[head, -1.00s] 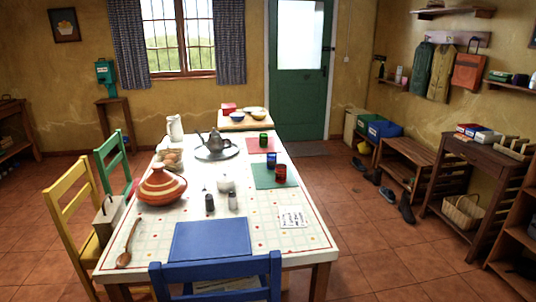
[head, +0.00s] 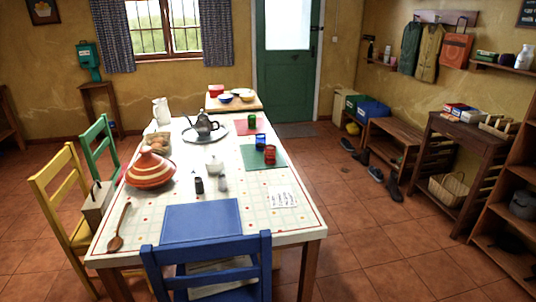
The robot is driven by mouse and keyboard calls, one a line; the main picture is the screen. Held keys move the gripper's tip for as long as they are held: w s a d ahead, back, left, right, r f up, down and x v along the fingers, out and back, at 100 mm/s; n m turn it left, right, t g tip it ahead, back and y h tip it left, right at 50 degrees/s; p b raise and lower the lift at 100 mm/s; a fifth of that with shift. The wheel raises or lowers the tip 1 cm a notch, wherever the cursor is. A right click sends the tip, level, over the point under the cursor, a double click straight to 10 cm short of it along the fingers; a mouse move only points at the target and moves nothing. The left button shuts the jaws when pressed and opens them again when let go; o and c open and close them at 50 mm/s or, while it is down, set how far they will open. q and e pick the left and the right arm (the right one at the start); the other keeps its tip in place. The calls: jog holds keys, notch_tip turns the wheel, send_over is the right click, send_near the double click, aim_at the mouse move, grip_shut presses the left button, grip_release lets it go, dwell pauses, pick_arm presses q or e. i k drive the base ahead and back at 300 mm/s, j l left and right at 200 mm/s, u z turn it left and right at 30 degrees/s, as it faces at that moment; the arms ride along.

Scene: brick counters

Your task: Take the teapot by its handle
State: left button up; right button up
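A dark metal teapot (head: 204,124) stands upright on a round grey tray (head: 221,134) toward the far end of the dining table (head: 170,247). Its details are small from here, and I cannot clearly tell the handle from the spout. Neither of my grippers shows in the head view.
A striped tagine (head: 151,171), white jug (head: 161,110), red cup (head: 270,155) and blue cup (head: 260,141) stand on the table. A blue chair (head: 207,256) is at its near end, yellow (head: 62,213) and green chairs (head: 101,148) at left. Floor (head: 350,225) right of the table is mostly clear.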

aim_at(203, 126)
jog(key=i+l+z, duration=0.25)
jog(key=l+z, duration=0.15)
jog(key=i+l+z, duration=0.6)
jog(key=z, duration=0.15)
jog(key=i+l+z, duration=0.1)
jog(key=i+z, duration=0.3)
jog(key=i, duration=0.45)
jog(key=i+l+u, duration=0.15)
jog(key=i, duration=0.3)
jog(key=i+j+u, duration=0.15)
jog(key=i+u, duration=0.8)
jog(key=i+l+u, duration=0.1)
jog(key=i+u, duration=0.7)
jog(key=i, duration=0.2)
jog(key=i+l+u, duration=0.1)
jog(key=i+u, duration=0.25)
jog(key=i, duration=0.2)
jog(key=i+l+u, duration=0.35)
jog(key=i, duration=0.15)
jog(key=j, duration=0.1)
